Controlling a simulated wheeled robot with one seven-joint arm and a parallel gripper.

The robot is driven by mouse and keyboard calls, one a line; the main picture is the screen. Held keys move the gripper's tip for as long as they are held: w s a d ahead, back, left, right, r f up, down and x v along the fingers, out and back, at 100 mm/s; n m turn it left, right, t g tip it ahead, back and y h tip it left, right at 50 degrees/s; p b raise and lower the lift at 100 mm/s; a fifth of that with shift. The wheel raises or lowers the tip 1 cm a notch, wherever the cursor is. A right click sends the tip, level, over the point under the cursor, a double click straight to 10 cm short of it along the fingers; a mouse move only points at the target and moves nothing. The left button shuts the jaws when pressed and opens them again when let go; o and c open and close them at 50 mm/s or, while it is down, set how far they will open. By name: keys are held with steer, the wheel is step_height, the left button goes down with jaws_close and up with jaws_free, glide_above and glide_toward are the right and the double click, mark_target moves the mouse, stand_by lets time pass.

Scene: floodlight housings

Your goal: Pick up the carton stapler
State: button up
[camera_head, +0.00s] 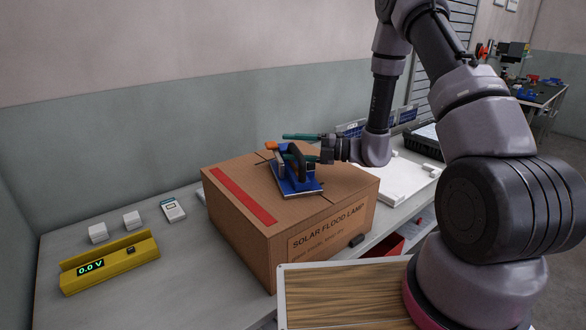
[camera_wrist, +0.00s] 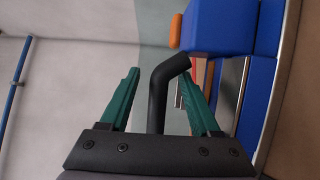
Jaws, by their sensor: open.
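The carton stapler stands on top of a cardboard carton (camera_head: 240,225) in the head view. It has a blue body and base plate (camera_head: 298,186), a black curved handle (camera_head: 299,160) and an orange tip. My gripper (camera_head: 300,146) reaches in from the right at the height of the handle. In the wrist view my two green fingers (camera_wrist: 158,98) are spread apart. The black handle (camera_wrist: 163,95) stands between them, nearer the right finger. The blue stapler body (camera_wrist: 217,27) fills the right side there. I cannot tell whether a finger touches the handle.
The carton has a red strip and "SOLAR FLOOD LAMP" print. A yellow meter (camera_head: 110,262) reading 0.0 V, two small white blocks and a small handheld device (camera_head: 173,210) lie on the bench to the left. A white panel (camera_head: 402,178) lies behind my arm. A wood-grained surface (camera_head: 345,295) is in front.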

jaws_close()
steer(key=shift+r, duration=0.1)
stand_by(1.2)
